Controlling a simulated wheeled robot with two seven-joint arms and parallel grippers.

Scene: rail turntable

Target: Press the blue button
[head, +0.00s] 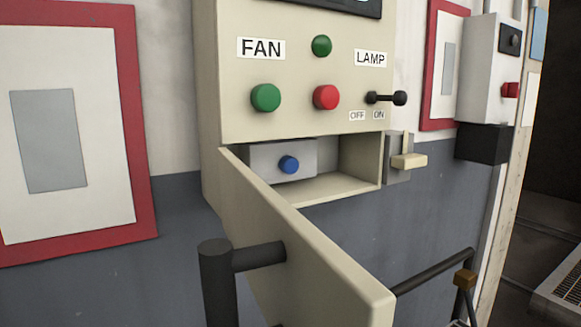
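The blue button (289,165) is a round knob on the front of a grey box (262,160). The box sits inside an open compartment (335,188) low in a cream control panel (285,40). The compartment's cream door (300,255) is swung open towards me, with a thick black handle (258,256) on its left face. The button shows in full above the door's top edge. Neither of my grippers can be made out in the head view.
Above the compartment are green (265,97) and red (326,97) FAN buttons, a green lamp (321,46) and a black LAMP switch (386,98). A cream latch (408,161) is right of the compartment. A dark rail (435,268) crosses at lower right.

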